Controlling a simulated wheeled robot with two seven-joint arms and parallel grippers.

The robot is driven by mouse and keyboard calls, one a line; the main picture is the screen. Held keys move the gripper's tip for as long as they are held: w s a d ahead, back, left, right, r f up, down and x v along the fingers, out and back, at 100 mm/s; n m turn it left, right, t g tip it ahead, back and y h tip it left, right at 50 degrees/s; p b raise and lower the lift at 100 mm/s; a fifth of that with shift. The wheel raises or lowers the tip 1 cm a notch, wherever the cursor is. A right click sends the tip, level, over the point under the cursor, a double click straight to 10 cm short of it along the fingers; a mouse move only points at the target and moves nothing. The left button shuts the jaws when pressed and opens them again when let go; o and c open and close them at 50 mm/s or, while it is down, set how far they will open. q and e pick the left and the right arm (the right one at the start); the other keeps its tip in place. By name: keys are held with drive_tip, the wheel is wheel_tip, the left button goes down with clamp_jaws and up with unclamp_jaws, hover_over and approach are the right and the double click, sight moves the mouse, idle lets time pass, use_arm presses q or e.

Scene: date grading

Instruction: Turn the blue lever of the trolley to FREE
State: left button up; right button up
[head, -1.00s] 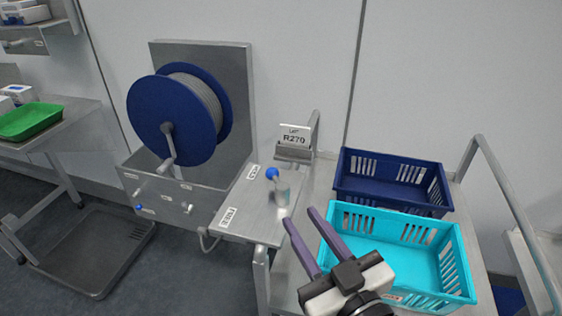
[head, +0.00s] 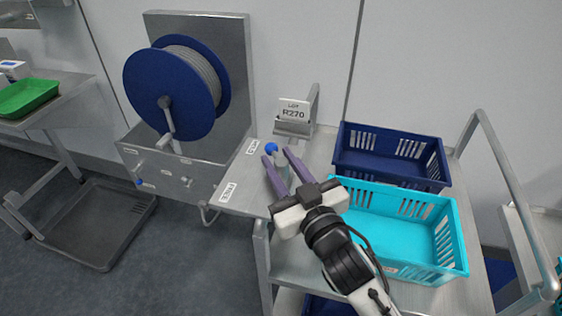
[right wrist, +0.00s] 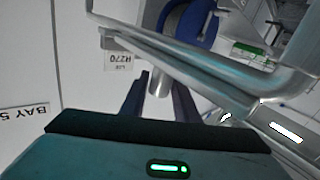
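The trolley (head: 303,254) has a blue-knobbed lever (head: 271,147) at the left part of its steel top. Its knob is beyond my right fingertips. One small label (head: 252,146) is behind and left of it, another (head: 228,192) nearer the front edge; their words are too small to read. My right gripper (head: 277,157) is open, its two purple fingers reaching to the lever, one on either side of it. In the right wrist view a grey post (right wrist: 160,84) shows between the fingers; whether they touch it I cannot tell. My left gripper is out of view.
A turquoise crate (head: 452,240) and a dark blue crate (head: 392,157) stand right of the gripper. A blue cable reel (head: 150,85) is at the left. A rail (head: 510,185) rises at the right.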

drive_tip(key=shift+c, duration=0.4)
clamp_jaws()
